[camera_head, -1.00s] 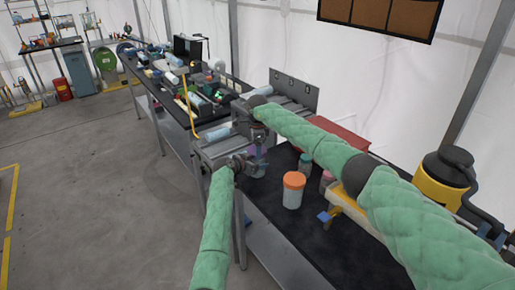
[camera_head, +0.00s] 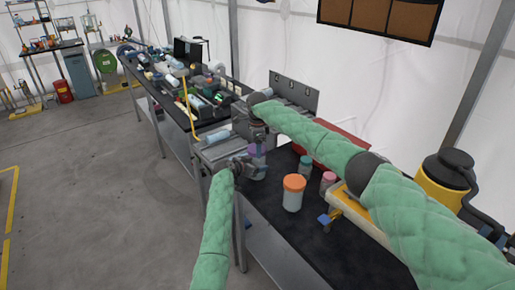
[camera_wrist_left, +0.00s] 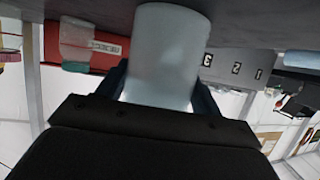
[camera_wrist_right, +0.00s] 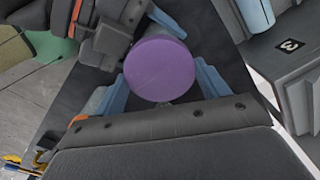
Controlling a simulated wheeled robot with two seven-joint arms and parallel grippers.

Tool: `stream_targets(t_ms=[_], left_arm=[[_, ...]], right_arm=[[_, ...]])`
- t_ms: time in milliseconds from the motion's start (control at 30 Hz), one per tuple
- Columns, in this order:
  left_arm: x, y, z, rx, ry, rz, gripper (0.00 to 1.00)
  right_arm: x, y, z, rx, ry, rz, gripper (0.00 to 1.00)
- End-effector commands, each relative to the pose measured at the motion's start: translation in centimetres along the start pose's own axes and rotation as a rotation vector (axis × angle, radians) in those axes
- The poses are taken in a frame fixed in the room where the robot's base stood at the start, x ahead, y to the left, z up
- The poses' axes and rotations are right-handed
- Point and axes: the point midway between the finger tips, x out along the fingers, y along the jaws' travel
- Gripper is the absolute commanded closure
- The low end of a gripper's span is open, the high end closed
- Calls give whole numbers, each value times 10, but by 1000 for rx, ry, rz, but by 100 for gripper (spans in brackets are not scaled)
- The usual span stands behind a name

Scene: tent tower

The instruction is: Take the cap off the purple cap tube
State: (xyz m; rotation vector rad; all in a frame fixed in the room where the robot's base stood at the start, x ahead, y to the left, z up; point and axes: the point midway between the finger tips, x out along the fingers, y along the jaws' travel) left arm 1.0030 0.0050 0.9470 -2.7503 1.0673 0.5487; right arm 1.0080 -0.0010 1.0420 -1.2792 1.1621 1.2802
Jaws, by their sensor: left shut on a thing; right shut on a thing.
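The tube (camera_wrist_left: 165,50) is a pale, cloudy cylinder between the fingers of my left gripper (camera_wrist_left: 165,92), which is shut on its body. Its purple cap (camera_wrist_right: 160,70) sits between the blue fingers of my right gripper (camera_wrist_right: 162,82), which is shut on it. In the head view the cap (camera_head: 258,149) shows above the tube body, at the front edge of the dark table. My left gripper (camera_head: 254,169) comes from the left and my right gripper (camera_head: 258,140) is above it. I cannot tell whether cap and tube still touch.
An orange-capped jar (camera_head: 292,193), a teal-capped jar (camera_head: 305,166) and a pink jar (camera_head: 327,181) stand on the dark table (camera_head: 300,240) to the right. A grey rack (camera_head: 292,92) is behind. The floor on the left is clear.

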Motion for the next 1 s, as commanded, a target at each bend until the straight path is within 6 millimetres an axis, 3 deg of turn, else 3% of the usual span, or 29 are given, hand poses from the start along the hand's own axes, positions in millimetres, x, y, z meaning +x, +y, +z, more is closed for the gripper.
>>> stream_targets(t_ms=[467, 800, 1000], left_arm=[[0, 0, 0, 0, 0, 0, 75], [0, 0, 0, 0, 0, 0, 75], [0, 0, 0, 0, 0, 0, 75]], right_arm=[[-5, 0, 0, 0, 0, -1, 54], [-38, 0, -1, -1, 1, -1, 54], [-41, 0, 0, 0, 1, 1, 54]])
